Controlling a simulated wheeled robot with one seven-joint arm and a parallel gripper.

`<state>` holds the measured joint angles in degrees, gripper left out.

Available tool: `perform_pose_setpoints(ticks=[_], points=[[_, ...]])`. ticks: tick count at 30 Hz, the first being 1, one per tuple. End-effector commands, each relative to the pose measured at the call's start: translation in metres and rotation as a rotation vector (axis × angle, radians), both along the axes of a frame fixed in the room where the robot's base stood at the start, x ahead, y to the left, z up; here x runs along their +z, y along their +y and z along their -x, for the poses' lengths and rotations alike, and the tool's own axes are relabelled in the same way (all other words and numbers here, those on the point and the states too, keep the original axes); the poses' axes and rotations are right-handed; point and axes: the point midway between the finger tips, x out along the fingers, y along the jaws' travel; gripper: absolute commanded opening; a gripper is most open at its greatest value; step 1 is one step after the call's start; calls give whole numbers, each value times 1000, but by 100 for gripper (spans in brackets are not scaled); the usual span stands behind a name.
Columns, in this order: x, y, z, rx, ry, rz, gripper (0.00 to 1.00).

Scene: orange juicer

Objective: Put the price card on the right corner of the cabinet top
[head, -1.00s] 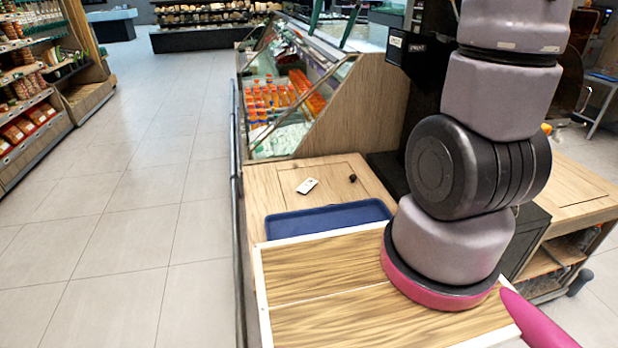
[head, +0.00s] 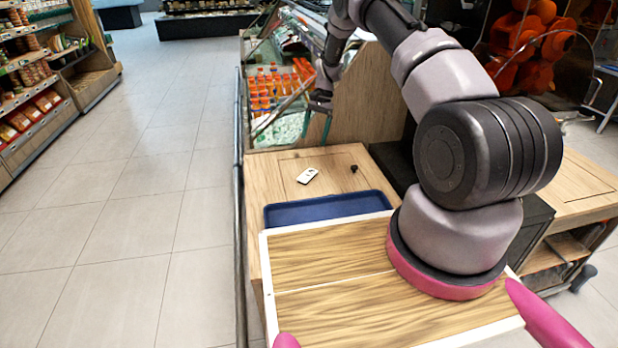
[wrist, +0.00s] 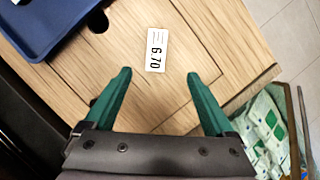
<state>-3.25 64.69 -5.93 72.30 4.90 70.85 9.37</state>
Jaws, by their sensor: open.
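The price card (head: 308,175) is a small white card lying flat on the light wooden cabinet top (head: 270,185), behind the blue tray. In the wrist view the card (wrist: 156,49) shows "6.70" and lies on the wood beyond my fingertips, roughly between their lines. My gripper (head: 318,112) hangs above the back part of the cabinet top, in front of the glass display case. Its green fingers are spread apart and empty in the wrist view (wrist: 158,75). The gripper does not touch the card.
A blue tray (head: 327,209) lies in front of the card. A small dark round thing (head: 354,168), looking like a hole in the wrist view (wrist: 97,21), is right of the card. The display case with orange bottles (head: 262,90) stands behind. Bare wood surrounds the card.

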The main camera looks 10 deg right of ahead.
Motion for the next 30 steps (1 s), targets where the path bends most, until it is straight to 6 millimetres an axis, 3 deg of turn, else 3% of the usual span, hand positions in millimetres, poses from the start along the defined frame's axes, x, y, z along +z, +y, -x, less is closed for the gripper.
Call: perform_pose_setpoints(ticks=[3, 16, 23, 30], points=[[-26, 1, 2, -5, 25, 2, 89], [-77, 14, 16, -5, 37, 1, 89], [-94, 18, 21, -6, 35, 2, 89], [-127, 26, 31, -6, 36, 2, 89]])
